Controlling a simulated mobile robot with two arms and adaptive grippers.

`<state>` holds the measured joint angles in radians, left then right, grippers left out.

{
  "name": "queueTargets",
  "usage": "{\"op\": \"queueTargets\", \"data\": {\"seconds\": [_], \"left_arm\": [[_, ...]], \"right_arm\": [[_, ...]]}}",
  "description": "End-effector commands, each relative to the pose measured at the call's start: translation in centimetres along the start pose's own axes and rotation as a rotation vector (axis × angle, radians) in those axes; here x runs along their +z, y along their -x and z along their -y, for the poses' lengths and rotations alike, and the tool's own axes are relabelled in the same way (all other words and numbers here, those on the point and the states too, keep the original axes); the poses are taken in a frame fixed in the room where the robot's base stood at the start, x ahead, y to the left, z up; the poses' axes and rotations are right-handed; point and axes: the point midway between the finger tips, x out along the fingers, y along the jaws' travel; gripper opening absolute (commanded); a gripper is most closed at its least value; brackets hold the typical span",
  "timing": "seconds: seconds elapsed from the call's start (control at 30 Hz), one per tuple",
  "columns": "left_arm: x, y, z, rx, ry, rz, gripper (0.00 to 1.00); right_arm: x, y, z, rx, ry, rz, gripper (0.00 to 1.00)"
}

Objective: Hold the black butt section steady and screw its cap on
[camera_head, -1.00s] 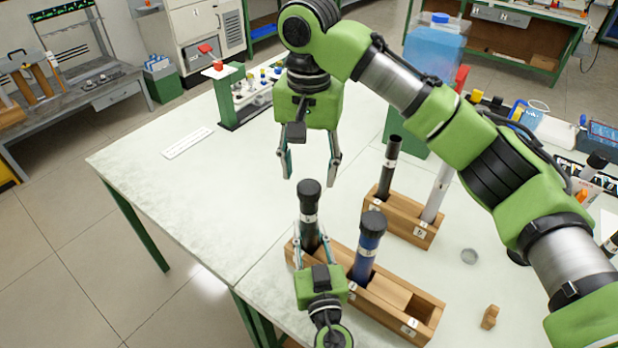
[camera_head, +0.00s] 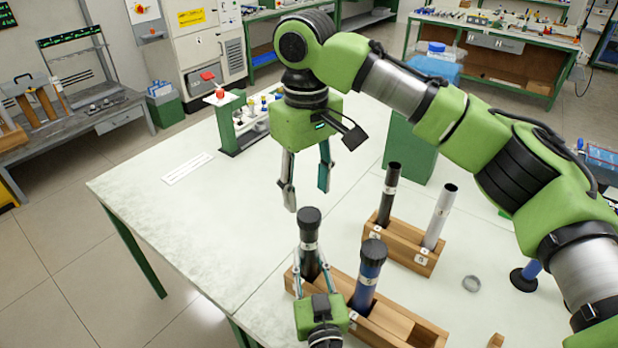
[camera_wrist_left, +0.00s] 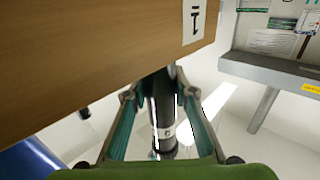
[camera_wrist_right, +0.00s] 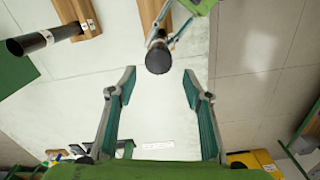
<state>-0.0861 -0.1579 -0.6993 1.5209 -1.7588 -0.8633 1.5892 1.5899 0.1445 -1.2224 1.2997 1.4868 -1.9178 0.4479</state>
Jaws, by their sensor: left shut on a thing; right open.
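The black butt section (camera_head: 309,262) stands upright in the left end of the front wooden rack (camera_head: 372,325). A wider black cap (camera_head: 309,216) sits on its top; I cannot tell how tightly. The cap shows in the right wrist view (camera_wrist_right: 158,58), just beyond the fingertips. My left gripper (camera_head: 311,256) is shut on the section below the cap, and the left wrist view shows the dark tube (camera_wrist_left: 163,110) between its fingers. My right gripper (camera_head: 307,197) is open and empty, pointing down above the cap, with its fingers apart.
A blue capped section (camera_head: 366,278) stands beside the black one in the same rack. A second rack (camera_head: 400,250) behind holds a black tube (camera_head: 389,193) and a white tube (camera_head: 439,216). The table's left part is mostly clear.

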Motion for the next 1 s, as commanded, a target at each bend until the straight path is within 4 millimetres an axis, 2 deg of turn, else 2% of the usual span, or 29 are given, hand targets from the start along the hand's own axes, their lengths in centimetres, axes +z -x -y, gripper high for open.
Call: {"op": "queueTargets", "data": {"seconds": [0.3,0.5,0.7,1.0], "left_arm": [[0.0,0.0,0.0,0.000,0.000,0.000,0.00],[0.0,0.0,0.0,0.000,0.000,0.000,0.00],[0.0,0.0,0.0,0.000,0.000,0.000,0.00],[0.0,0.0,0.0,0.000,0.000,0.000,0.00]], "right_arm": [[0.1,1.2,-0.2,0.000,0.629,0.000,0.46],[0.1,1.7,-0.3,-0.005,0.908,-0.001,0.46],[0.1,1.9,-0.3,-0.006,1.024,-0.004,0.46],[0.1,1.9,-0.3,-0.007,1.034,-0.004,0.46]]}}
